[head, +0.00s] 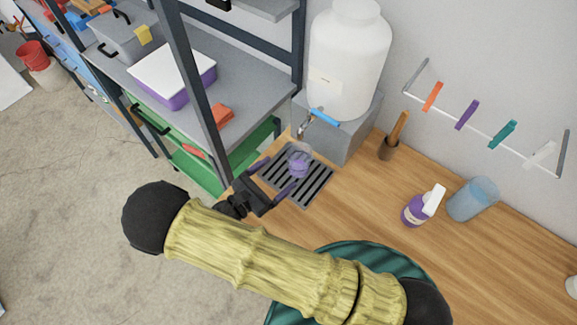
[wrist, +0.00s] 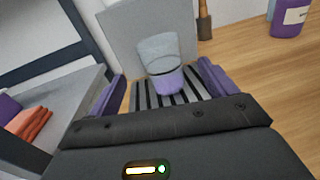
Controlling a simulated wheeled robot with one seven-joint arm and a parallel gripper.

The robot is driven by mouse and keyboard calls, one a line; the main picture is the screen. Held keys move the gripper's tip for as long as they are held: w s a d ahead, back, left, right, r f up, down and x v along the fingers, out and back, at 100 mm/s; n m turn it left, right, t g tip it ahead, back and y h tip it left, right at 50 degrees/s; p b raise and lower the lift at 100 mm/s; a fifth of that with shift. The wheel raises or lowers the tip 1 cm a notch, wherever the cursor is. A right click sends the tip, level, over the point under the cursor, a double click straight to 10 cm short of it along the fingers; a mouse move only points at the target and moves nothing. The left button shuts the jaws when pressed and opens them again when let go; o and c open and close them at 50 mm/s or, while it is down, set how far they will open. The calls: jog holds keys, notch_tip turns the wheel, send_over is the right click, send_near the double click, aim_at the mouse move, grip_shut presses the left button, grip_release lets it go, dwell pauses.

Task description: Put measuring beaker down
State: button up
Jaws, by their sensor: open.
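The measuring beaker (head: 299,160) is a small clear cup with a purple lower part. It stands upright on the dark slotted drip grate (head: 312,187), below the tap of the white tank. In the wrist view the beaker (wrist: 161,66) stands between and just beyond my two purple fingers, with the grate (wrist: 140,101) under it. My gripper (head: 276,178) is open, its fingers spread to either side and apart from the beaker. In the wrist view my gripper (wrist: 160,88) shows a gap on both sides of the beaker.
A white tank (head: 348,62) with a blue-handled tap (head: 322,117) stands on a grey block behind the grate. A metal shelf (head: 240,95) rises at left.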

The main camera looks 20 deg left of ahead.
jog(key=shift+v, duration=1.55)
